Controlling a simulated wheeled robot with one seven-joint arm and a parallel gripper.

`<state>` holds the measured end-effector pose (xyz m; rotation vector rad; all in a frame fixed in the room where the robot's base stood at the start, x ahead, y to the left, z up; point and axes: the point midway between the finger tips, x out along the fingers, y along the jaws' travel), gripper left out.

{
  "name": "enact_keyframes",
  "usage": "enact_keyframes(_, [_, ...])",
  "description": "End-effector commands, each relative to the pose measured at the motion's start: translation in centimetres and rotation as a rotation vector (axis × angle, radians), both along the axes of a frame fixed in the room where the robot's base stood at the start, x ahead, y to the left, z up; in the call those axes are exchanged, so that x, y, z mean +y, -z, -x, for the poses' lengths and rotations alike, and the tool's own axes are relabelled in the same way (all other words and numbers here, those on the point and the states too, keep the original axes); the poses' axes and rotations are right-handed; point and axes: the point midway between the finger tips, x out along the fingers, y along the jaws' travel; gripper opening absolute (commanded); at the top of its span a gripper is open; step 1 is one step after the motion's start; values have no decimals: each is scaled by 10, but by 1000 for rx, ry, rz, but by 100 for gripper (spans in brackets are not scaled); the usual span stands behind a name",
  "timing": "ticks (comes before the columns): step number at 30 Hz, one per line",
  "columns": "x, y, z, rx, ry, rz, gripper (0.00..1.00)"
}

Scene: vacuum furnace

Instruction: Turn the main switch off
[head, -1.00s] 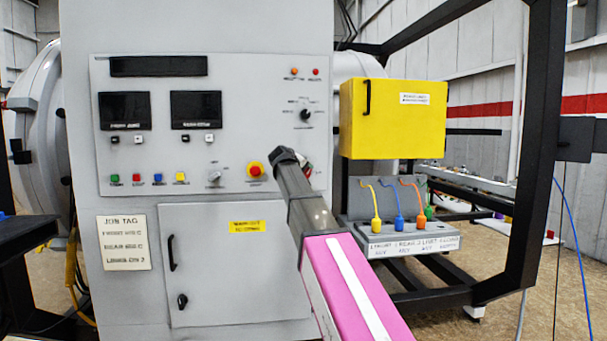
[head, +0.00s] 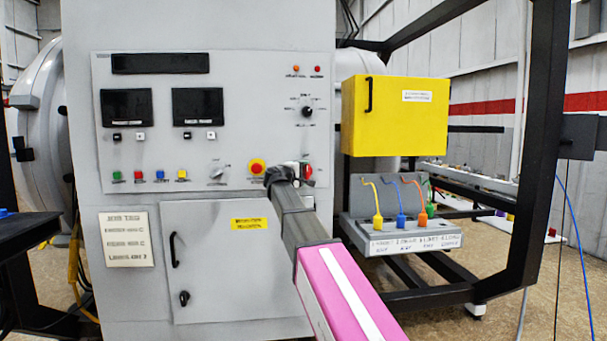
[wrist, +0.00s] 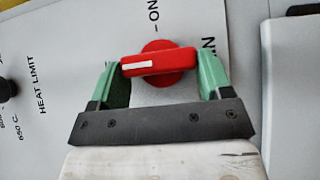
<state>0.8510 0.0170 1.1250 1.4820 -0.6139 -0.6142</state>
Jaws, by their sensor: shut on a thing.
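The main switch (wrist: 160,68) is a red knob with a bar handle and a white mark. In the wrist view the bar lies nearly level, its white mark to the left, while an "ON" label (wrist: 154,12) lies above it. My gripper (wrist: 160,75) is shut on the bar, with one green fingertip at each end. In the head view the red switch (head: 309,170) shows at the right edge of the grey panel, partly covered by my gripper (head: 304,172).
A selector knob (head: 216,172) and several coloured buttons lie farther left. A yellow box (head: 394,115) and a rack with coloured plugs (head: 405,240) stand to the right.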

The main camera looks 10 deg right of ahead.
Motion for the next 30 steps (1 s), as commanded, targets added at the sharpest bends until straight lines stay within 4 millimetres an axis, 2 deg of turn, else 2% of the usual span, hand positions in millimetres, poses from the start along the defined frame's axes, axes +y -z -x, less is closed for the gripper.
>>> enact_keyframes(14, [0, 1, 0, 0, 0, 16, 49])
enact_keyframes(15, [0, 1, 0, 0, 0, 16, 76])
enact_keyframes(17, [0, 1, 0, 0, 0, 16, 95])
enact_keyframes(18, [0, 1, 0, 0, 0, 16, 98])
enact_keyframes(26, [0, 0, 1, -1, 0, 15, 98])
enact_keyframes(30, [7, 1, 8, -1, -1, 15, 98])
